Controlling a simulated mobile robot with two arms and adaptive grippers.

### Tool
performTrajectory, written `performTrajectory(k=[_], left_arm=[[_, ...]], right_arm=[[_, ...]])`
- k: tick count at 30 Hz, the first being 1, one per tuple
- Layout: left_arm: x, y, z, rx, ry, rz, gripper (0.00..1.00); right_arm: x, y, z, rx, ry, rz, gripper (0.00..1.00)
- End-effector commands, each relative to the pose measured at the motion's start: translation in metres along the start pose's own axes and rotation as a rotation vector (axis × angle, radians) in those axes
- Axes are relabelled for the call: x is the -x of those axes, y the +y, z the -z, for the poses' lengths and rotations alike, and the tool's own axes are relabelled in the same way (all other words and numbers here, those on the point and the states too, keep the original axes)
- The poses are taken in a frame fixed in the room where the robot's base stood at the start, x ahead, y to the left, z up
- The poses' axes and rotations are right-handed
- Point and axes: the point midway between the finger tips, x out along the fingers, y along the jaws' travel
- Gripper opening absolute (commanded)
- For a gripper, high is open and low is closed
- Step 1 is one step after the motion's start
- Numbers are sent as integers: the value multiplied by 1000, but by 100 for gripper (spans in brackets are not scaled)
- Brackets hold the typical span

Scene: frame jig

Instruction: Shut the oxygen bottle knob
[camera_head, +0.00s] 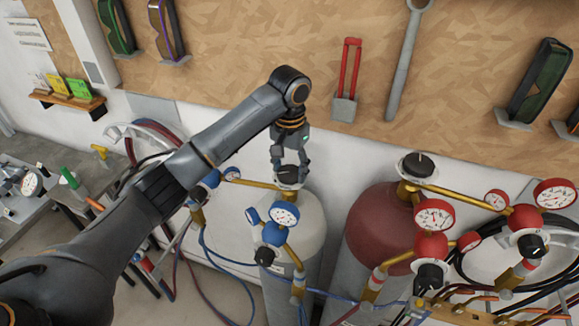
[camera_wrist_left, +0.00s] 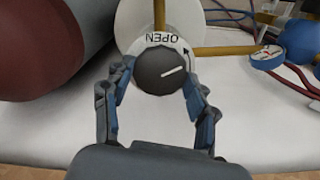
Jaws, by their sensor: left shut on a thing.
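The oxygen bottle (camera_head: 307,232) is pale grey with blue-rimmed gauges, standing at the centre of the head view. Its dark round valve knob (camera_head: 289,175) sits on top, under my left gripper (camera_head: 290,163). In the left wrist view the knob (camera_wrist_left: 162,70) has a white line pointing right and slightly up. A white ring (camera_wrist_left: 183,47) behind it reads OPEN, upside down, with an arrow. My left gripper (camera_wrist_left: 157,80) has one finger on each side of the knob and is shut on it. My right gripper is not in view.
A dark red bottle (camera_head: 385,222) with its own knob (camera_head: 418,165) and red gauges (camera_head: 434,215) stands to the right. Blue gauges (camera_head: 284,214) and hoses crowd the oxygen bottle's front. A wooden tool board (camera_head: 250,45) is behind.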

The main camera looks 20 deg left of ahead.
Motion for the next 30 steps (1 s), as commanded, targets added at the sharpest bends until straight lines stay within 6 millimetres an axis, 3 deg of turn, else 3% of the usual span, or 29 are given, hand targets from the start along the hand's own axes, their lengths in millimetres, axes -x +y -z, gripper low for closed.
performTrajectory(k=[30], left_arm=[[0, 0, 0, -965, 1, -1, 26]], right_arm=[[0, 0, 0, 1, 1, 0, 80]])
